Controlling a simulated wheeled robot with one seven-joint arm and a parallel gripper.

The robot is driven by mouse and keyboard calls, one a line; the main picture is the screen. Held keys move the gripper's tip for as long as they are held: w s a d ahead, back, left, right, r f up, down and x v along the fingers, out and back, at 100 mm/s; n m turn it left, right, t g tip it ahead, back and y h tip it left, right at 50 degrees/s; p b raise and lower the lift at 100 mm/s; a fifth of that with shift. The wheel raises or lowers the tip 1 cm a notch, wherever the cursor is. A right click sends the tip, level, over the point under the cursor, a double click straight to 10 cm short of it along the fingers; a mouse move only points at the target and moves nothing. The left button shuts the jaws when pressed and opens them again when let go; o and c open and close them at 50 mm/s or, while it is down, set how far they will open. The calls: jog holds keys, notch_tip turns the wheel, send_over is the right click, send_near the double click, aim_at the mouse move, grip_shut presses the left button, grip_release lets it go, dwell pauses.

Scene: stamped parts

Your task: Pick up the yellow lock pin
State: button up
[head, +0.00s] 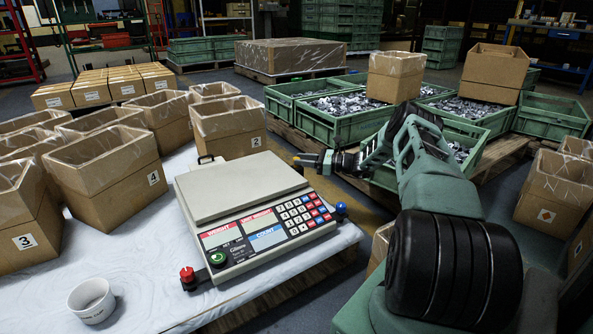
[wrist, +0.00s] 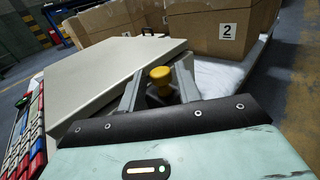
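The yellow lock pin (wrist: 160,76) has a round knob on a narrower stem. In the wrist view it stands between the two grey fingers of my gripper (wrist: 161,84), just beside the scale's edge. A small gap seems to show on each side of the knob, so the fingers look open around it, not closed on it. In the head view a small yellow spot, the pin (head: 297,158), shows at the scale's far right corner, with my gripper (head: 308,160) reaching it from the right. The pin's lower end is hidden.
The scale (head: 240,187) stands on a pale covered pallet (head: 130,250). Red (head: 187,274), green (head: 217,258) and blue (head: 341,208) knobs sit around its front. A carton marked 2 (head: 229,130) is close behind. A white cup (head: 92,300) stands at the front left.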

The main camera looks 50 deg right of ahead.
jog(key=shift+b+x, duration=0.6)
jog(key=shift+x, duration=0.45)
jog(key=shift+w+a, duration=0.1)
jog(key=shift+w, duration=0.1)
jog(key=c, duration=0.7)
